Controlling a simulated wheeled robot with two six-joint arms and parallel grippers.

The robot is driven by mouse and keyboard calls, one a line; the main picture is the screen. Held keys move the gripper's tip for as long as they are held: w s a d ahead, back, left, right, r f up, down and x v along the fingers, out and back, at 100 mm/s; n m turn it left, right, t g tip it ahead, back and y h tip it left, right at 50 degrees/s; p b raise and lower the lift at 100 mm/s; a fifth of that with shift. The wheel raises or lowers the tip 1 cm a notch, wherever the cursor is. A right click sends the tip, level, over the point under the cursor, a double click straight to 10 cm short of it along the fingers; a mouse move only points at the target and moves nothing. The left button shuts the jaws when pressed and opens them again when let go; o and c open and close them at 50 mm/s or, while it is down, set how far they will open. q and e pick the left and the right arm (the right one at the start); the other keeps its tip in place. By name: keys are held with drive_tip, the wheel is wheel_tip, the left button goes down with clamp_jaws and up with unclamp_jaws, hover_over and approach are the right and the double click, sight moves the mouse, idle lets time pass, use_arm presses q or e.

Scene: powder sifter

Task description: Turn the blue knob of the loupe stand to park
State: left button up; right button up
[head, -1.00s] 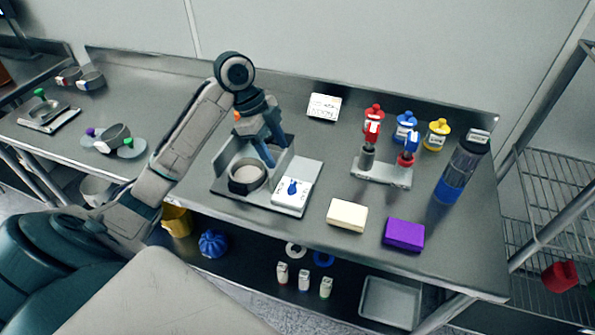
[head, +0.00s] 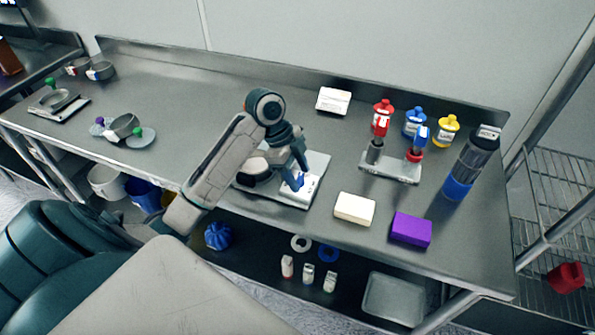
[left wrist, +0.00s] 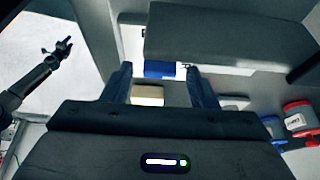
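The loupe stand (head: 319,160) is a grey stand on the bench, largely hidden behind my left arm. Its white dial plate (head: 311,187) faces up at the front right, with the blue knob (head: 296,182) on it. My left gripper (head: 297,178) points down over the plate, fingertips at the knob. Fingers hide part of the knob, so I cannot tell its pointing direction or whether they touch it. In the left wrist view, the left gripper's fingers (left wrist: 158,75) stand apart. A dark arm with a small gripper (left wrist: 66,47), apparently my right, shows at the left there.
A cream block (head: 355,208) and a purple block (head: 411,229) lie right of the stand. A rack (head: 391,167) with red and blue items, several coloured jars and a blue-bottomed bottle (head: 467,168) stand farther right. A white box (head: 333,101) lies at the back.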

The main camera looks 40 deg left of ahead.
use_arm(q)
drive_tip(key=c, duration=0.9)
drive_tip(key=shift+o, duration=0.2)
drive_tip(key=shift+s+r+n+p, duration=0.1)
drive_tip(key=shift+r+n+p, duration=0.1)
drive_tip(key=shift+n+p, duration=0.5)
drive_tip(key=n+t+y+p, duration=0.1)
drive_tip(key=n+p, duration=0.2)
drive_tip(key=p, duration=0.2)
drive_tip(key=n+t+y+p, duration=0.1)
drive_tip(key=n+p, duration=0.3)
drive_tip(key=n+t+y+p, duration=0.1)
drive_tip(key=n+p, duration=0.3)
drive_tip(key=p, duration=0.1)
drive_tip(key=shift+s+d+r+p, duration=0.1)
drive_tip(key=shift+s+d+p, duration=0.05)
drive_tip(key=shift+d+p, duration=0.15)
drive_tip(key=n+y+p, duration=0.1)
drive_tip(key=n, duration=0.1)
drive_tip(key=shift+n+t, duration=0.3)
drive_tip(key=shift+f+n+y, duration=0.25)
drive_tip(key=shift+n+y, duration=0.45)
drive_tip(key=shift+n, duration=0.8)
drive_tip(key=o, duration=1)
